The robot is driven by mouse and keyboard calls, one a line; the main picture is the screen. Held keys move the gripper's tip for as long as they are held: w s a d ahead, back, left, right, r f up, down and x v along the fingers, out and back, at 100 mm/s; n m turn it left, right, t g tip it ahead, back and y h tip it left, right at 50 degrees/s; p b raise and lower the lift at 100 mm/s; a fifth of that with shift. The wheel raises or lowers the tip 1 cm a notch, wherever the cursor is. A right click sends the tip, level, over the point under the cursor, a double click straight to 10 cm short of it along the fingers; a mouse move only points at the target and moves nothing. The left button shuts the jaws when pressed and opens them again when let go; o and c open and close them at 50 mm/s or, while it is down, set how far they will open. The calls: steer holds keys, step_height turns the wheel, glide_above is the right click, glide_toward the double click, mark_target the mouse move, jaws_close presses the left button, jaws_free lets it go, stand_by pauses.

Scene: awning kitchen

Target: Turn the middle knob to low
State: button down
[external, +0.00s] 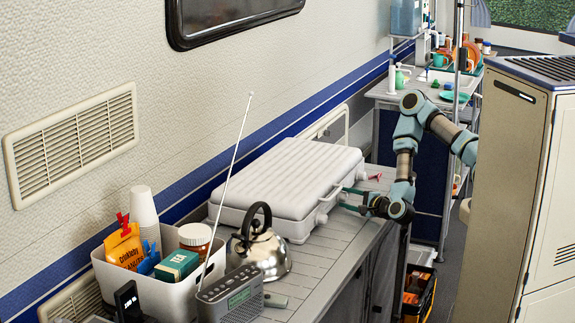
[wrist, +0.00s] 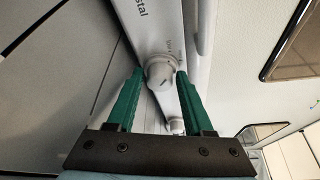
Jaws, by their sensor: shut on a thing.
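The closed white camp stove (external: 290,180) lies on the slatted counter, with knobs along its front side. My gripper (external: 343,198) is at that front side. In the wrist view, the green fingers of my gripper (wrist: 159,74) sit on either side of a round white knob (wrist: 160,72) and are shut on it. The knob has a small dark mark on its face; its exact setting is too small to read. Another white knob (wrist: 175,125) shows beyond it, between the fingers. In the external view a free knob (external: 321,219) shows left of my gripper; the held knob is hidden there.
A steel kettle (external: 260,250) stands left of the stove. A grey radio (external: 232,295) with a long raised antenna and a white bin (external: 150,285) of groceries are in front. A tall beige cabinet (external: 505,180) stands at the right, close to my arm.

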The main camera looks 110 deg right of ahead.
steer(key=shift+w, duration=0.1)
stand_by(0.3)
steer(key=shift+c, duration=2.4)
jaws_free()
